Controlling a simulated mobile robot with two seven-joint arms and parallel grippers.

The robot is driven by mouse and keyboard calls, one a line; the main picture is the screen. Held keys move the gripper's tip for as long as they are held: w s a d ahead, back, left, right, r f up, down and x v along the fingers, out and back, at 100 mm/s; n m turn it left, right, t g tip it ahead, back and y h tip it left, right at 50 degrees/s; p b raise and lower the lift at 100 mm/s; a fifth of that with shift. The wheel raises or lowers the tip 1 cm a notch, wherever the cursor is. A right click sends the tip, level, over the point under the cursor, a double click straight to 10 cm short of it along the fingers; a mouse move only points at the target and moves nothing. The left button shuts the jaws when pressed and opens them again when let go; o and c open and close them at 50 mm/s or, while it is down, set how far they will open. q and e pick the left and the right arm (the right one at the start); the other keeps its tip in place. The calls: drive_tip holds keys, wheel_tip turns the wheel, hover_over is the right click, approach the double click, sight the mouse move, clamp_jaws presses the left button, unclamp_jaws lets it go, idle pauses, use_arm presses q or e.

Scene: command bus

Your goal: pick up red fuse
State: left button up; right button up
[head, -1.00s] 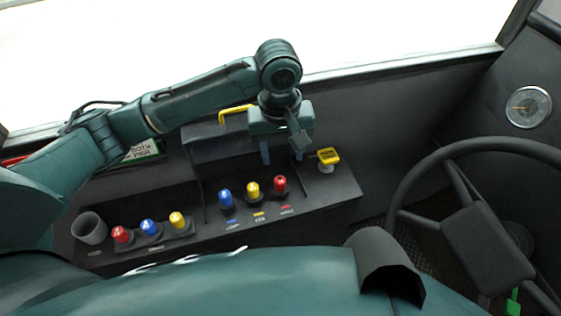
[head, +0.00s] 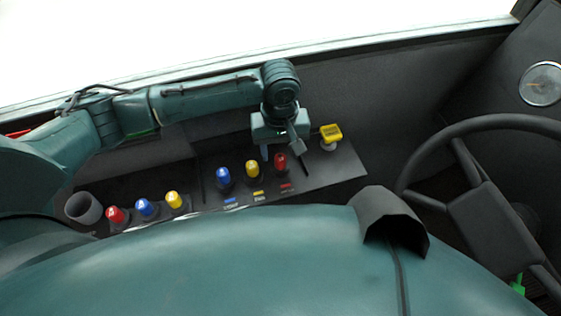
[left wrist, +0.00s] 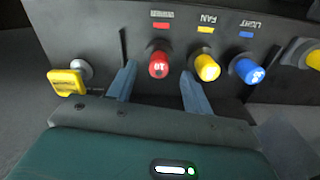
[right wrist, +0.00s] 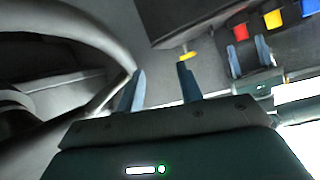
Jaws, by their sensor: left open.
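A red fuse (head: 280,163) stands upright at the right end of the panel's right row, above a red label. My left gripper (head: 281,154) is open just above and behind it. In the left wrist view, this red fuse (left wrist: 159,64) lies between the two spread fingers of my left gripper (left wrist: 158,82), not gripped. Another red fuse (head: 116,215) stands at the left end of the left row. My right gripper (right wrist: 160,80) shows only in the right wrist view, open and empty, near the steering wheel.
A yellow fuse (head: 252,170) and a blue fuse (head: 223,176) stand left of the red one. A yellow knob (head: 330,133) stands to its right. The steering wheel (head: 480,125) fills the right side.

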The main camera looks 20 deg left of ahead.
use_arm(q)
wheel_tip(320, 180, down, 2)
drive_tip(key=shift+f, duration=0.1)
drive_tip(key=c, duration=1)
